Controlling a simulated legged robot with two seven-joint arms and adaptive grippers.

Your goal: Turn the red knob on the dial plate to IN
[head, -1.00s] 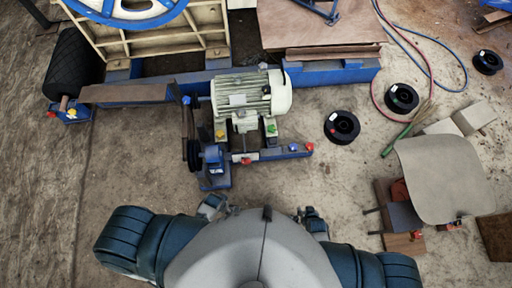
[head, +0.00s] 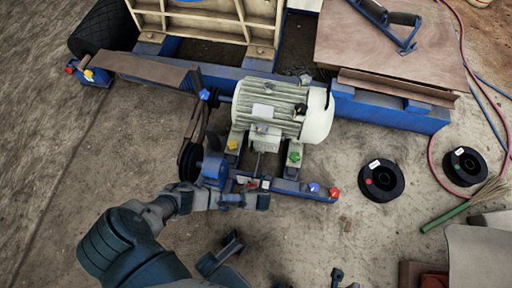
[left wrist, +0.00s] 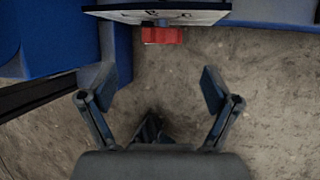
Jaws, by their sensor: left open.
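In the left wrist view, the red knob (left wrist: 162,35) sticks out below the edge of the white dial plate (left wrist: 160,15) at the top. The plate is seen nearly edge-on with a few dark marks; I cannot read the knob's setting. My left gripper (left wrist: 157,80) is open and empty, its two fingers below the knob in the picture and apart from it. In the head view, my left arm reaches in from the left, and the left gripper (head: 262,195) is by the front of the blue motor frame (head: 290,190). The dial is hard to make out there. My right gripper is not seen.
A green-grey motor (head: 270,105) sits behind the front frame, with a dark pulley (head: 190,162) at its left. Other coloured knobs dot the frame, including a red one (head: 335,193) at its right end. A black spool (head: 379,180) lies to the right.

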